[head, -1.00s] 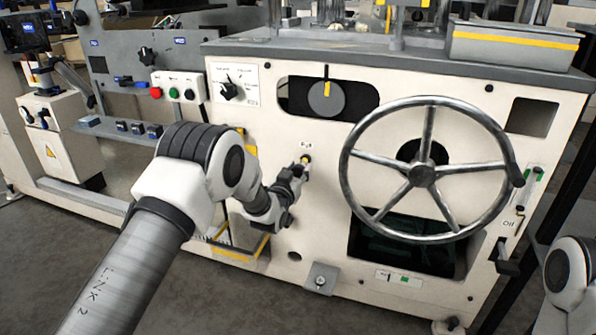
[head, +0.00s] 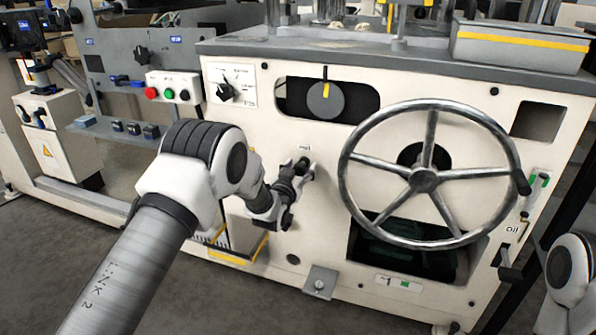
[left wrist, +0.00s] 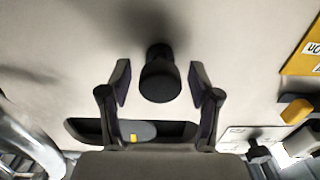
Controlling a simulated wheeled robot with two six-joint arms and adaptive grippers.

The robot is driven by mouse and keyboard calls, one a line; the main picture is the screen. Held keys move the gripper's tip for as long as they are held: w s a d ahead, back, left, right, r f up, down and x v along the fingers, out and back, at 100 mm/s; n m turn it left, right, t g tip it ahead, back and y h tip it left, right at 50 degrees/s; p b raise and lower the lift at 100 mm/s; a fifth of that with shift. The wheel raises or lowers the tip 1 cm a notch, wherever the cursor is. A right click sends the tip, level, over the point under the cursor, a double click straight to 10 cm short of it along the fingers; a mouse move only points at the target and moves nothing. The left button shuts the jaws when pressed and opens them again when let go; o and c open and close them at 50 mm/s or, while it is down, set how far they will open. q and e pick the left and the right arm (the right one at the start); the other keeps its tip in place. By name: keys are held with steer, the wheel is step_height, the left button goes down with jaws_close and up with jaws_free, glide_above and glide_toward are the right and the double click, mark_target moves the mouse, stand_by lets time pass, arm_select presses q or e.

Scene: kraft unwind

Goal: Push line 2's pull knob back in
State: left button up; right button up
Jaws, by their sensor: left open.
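The black pull knob (left wrist: 160,82) stands out from the cream panel in the left wrist view, with a short dark base behind it. My left gripper (left wrist: 160,95) is open, with one finger on each side of the knob and a visible gap to each. In the head view my left gripper (head: 303,170) is at the panel just below a small label (head: 304,148), and it largely hides the knob. How far the knob sticks out is hard to tell.
A large metal handwheel (head: 423,180) projects from the panel just right of my left gripper. A push-button box (head: 174,88) is to the upper left, and a yellow-edged step (head: 240,250) is below left.

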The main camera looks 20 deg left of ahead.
arm_select(q)
steer(key=s, duration=1.2)
steer(key=shift+a, duration=0.2)
steer(key=s+a+f+g, duration=0.1)
steer(key=s+f+g, duration=0.3)
steer(key=s+f, duration=0.55)
steer(key=s+f+g, duration=0.3)
steer(key=s+f, duration=0.3)
steer(key=f, duration=0.7)
steer(key=s+f+g, duration=0.4)
steer(key=s+g, duration=0.2)
steer(key=s, duration=0.8)
steer(key=s+f+g, duration=0.3)
steer(key=s+g, duration=0.2)
steer(key=s, duration=0.9)
step_height(320, 180, up, 31)
steer(key=p, duration=3.2)
steer(key=shift+w+r+n+y, duration=0.2)
steer(key=shift+n+y, duration=0.1)
steer(key=shift+n, duration=0.1)
